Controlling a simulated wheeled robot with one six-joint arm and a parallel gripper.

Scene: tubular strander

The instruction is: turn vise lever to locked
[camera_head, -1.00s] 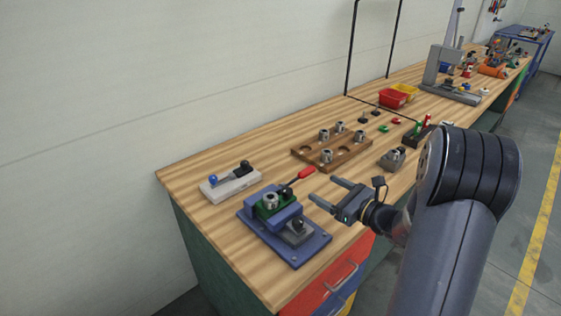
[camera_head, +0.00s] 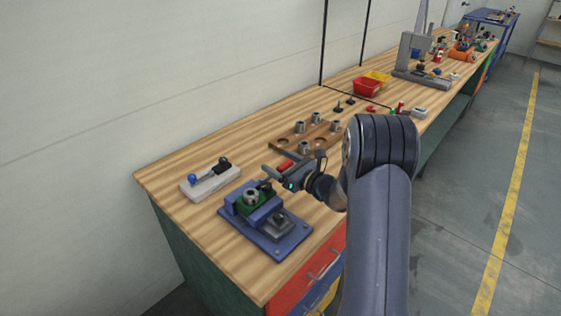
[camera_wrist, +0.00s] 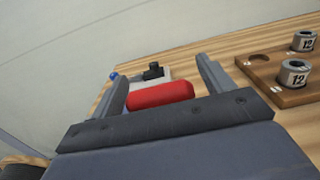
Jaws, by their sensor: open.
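The vise is a blue base (camera_head: 285,245) with a green block (camera_head: 262,203) and a metal ring on it, at the near end of the bench. Its lever has a red handle (camera_head: 285,165), partly hidden by my gripper in the head view. My gripper (camera_head: 271,174) is at the lever, just right of the vise's far side. In the wrist view the red handle (camera_wrist: 160,94) lies crosswise between the two open fingers (camera_wrist: 165,88). Whether a finger touches it, I cannot tell.
A pale block with a blue-knobbed lever (camera_head: 210,183) stands left of the vise. A wooden rack (camera_head: 287,147) with metal rings is behind my gripper; it also shows in the wrist view (camera_wrist: 260,76). Red and yellow bins (camera_head: 367,88) stand farther back. The bench's front left is clear.

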